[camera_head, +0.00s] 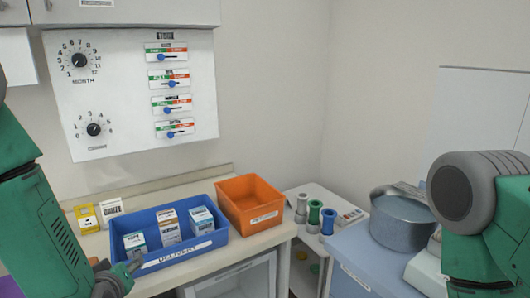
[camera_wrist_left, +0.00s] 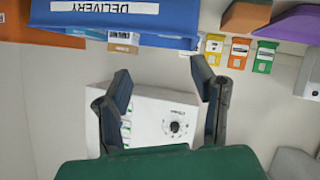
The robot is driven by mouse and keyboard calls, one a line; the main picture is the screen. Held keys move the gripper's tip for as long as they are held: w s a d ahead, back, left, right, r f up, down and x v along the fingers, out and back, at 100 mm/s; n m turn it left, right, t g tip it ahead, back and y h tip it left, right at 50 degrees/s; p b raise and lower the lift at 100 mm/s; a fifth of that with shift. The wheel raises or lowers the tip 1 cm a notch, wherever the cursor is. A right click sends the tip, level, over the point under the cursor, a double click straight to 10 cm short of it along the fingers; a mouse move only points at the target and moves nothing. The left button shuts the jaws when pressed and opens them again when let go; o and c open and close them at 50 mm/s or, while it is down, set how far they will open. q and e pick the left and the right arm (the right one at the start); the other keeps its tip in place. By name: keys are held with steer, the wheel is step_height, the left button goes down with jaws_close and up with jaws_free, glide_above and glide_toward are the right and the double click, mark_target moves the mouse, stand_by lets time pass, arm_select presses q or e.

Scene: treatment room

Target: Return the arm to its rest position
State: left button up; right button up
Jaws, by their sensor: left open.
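My left arm (camera_head: 40,225) comes in from the left, and its gripper (camera_head: 118,275) is low in the head view, close to the front left corner of the blue bin (camera_head: 190,257). I cannot tell whether it touches the bin. In the left wrist view the two fingers of the left gripper (camera_wrist_left: 163,85) stand apart with nothing held between them. The blue bin (camera_wrist_left: 180,20) with its DELIVERY label is beyond the fingertips there. My right arm (camera_head: 480,200) shows at the right edge; its gripper is outside the picture.
Several boxes stand in the blue bin. A yellow box (camera_head: 86,218) and a white box (camera_head: 111,209) stand left of it. An empty orange bin (camera_head: 250,203) is to its right. A pot (camera_head: 402,220) stands farther right. A dial panel (camera_head: 130,90) hangs on the wall.

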arm_select(q)
steer(key=s+d+f+m+g+h+b, duration=0.1)
steer(key=s+f+m+g+h+b, duration=0.15)
steer(key=s+f, duration=0.7)
steer(key=s+d+f+m+g+h+b, duration=0.1)
steer(key=s+f+m+g+b, duration=0.25)
steer(key=s+f, duration=0.65)
steer(key=s+f+m+g+b, duration=0.2)
steer(key=s+f+g, duration=0.3)
steer(key=s+f, duration=0.5)
steer(key=s, duration=0.2)
steer(key=shift+s+d+f+g, duration=0.3)
steer(key=shift+s, duration=0.05)
steer(key=shift+a, duration=0.1)
steer(key=shift+w+a+f, duration=0.1)
steer(key=shift+a, duration=0.05)
steer(key=shift+d, duration=0.3)
steer(key=shift+a, duration=0.2)
